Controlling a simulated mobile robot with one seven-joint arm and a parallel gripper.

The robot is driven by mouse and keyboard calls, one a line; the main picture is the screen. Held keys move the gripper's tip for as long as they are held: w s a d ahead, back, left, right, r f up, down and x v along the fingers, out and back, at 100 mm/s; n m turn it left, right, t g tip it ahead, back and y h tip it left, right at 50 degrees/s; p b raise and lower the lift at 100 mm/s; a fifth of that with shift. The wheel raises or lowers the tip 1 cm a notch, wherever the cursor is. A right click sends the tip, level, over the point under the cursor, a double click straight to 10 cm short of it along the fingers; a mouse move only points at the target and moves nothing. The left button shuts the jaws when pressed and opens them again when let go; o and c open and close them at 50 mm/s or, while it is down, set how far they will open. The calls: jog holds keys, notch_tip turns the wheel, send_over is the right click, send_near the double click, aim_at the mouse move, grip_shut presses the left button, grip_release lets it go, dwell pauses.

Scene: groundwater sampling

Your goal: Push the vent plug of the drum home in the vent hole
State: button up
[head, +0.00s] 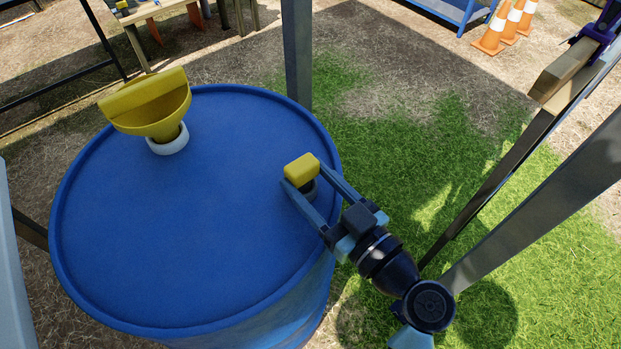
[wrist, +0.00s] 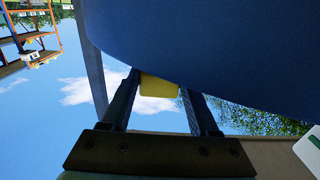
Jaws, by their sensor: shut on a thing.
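The blue drum (head: 190,230) stands upright and fills the left of the head view; its blue surface (wrist: 220,45) also shows in the wrist view. The vent plug has a yellow block-like head (head: 301,168) near the right rim of the drum top, with a dark part showing just below it. My gripper (head: 303,174) reaches in from the lower right, shut on the plug with one finger on each side. In the wrist view the yellow head (wrist: 159,87) sits between the fingertips. The vent hole is hidden, so I cannot tell how deep the plug sits.
A yellow funnel (head: 150,108) stands in a white collar (head: 168,142) on the drum's far left. Metal posts (head: 297,50) stand behind and to the right. Orange cones (head: 492,36) and a blue rack are at the back. The middle of the drum top is clear.

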jog(key=shift+f+b, duration=0.7)
jog(key=shift+b, duration=0.1)
jog(key=o, duration=1.4)
jog(key=v, duration=1.3)
